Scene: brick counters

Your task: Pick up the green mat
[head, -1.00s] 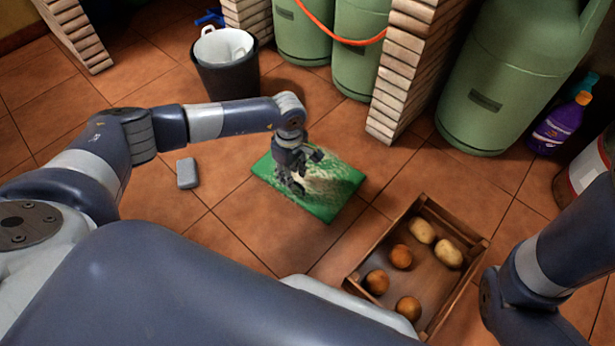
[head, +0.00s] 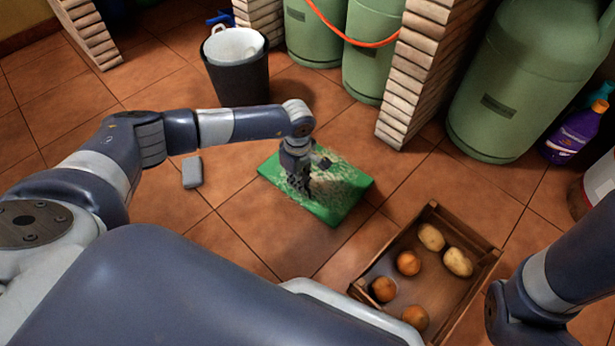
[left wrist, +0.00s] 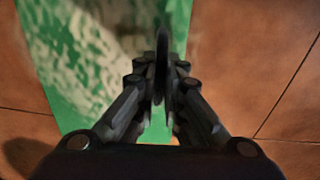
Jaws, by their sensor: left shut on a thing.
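The green mat (head: 335,207), with a pale speckled pattern on top, lies on the tiled floor in the middle of the head view. My left gripper (head: 298,190) points down at the mat's left part and is shut on it. In the left wrist view the mat (left wrist: 80,60) runs up from between the fingers, and the left gripper (left wrist: 160,95) has its fingers close together over the mat's edge. How much of the mat is between the fingertips is hidden. My right arm shows at the right edge of the head view, but its gripper is out of sight.
A wooden crate (head: 375,255) with several potatoes and oranges stands right of the mat. A grey block (head: 193,172) lies to the left. A black bin (head: 238,80), green gas cylinders (head: 500,80), a brick pillar (head: 411,75) and a purple bottle (head: 573,133) stand behind.

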